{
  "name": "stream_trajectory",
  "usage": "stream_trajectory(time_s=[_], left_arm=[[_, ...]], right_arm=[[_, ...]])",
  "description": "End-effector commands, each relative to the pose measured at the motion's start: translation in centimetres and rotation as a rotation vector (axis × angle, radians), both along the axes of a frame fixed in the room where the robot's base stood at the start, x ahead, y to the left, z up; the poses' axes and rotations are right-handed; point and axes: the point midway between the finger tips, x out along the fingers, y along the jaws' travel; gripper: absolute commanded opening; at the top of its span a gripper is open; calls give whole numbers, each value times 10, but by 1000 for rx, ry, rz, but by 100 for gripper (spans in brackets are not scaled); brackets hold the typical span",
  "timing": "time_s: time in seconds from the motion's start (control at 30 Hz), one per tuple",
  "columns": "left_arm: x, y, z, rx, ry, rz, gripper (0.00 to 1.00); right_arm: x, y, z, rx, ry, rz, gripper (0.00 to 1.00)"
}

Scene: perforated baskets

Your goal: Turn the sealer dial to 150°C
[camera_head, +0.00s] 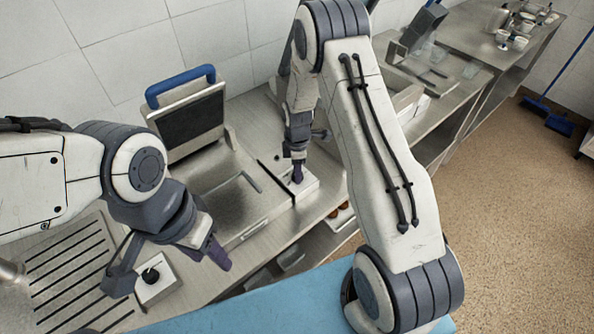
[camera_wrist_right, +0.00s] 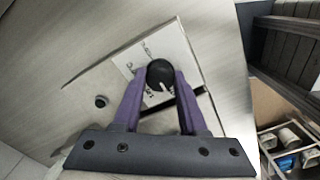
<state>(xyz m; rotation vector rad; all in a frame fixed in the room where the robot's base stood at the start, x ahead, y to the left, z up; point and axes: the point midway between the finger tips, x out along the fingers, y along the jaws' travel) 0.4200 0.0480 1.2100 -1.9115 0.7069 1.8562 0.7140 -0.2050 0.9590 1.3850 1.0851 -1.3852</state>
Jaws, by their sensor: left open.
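The sealer (camera_head: 185,110) stands on the counter, its lid raised with a blue handle. At its right side is a white panel (camera_head: 308,184) with a dial. In the right wrist view the sealer dial (camera_wrist_right: 160,74) is a round black knob with a white pointer mark toward the picture's bottom. The printed labels around it are too small to read. My right gripper (camera_wrist_right: 161,78) points down at the panel, its purple fingers on both sides of the knob and seemingly touching it. My left gripper (camera_head: 217,254) is open and empty, in front of the sealer at left.
A second white box with a black knob (camera_head: 151,275) sits by a slatted metal surface (camera_head: 70,265), close to my left gripper. Shelves with items lie under the counter. Further counters (camera_head: 470,45) with cups stand at the back right.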

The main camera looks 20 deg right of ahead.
Motion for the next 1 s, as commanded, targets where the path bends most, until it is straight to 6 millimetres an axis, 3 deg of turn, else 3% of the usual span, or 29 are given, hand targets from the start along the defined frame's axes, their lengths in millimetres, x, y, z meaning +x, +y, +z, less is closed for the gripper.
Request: stream_trajectory(time_s=[0.47,1.0], left_arm=[[0,0,-8,0,0,1,50],[0,0,-28,0,0,5,50]], right_arm=[[0,0,-1,0,-1,-139,0],[1,0,-1,0,-2,-631,0]])
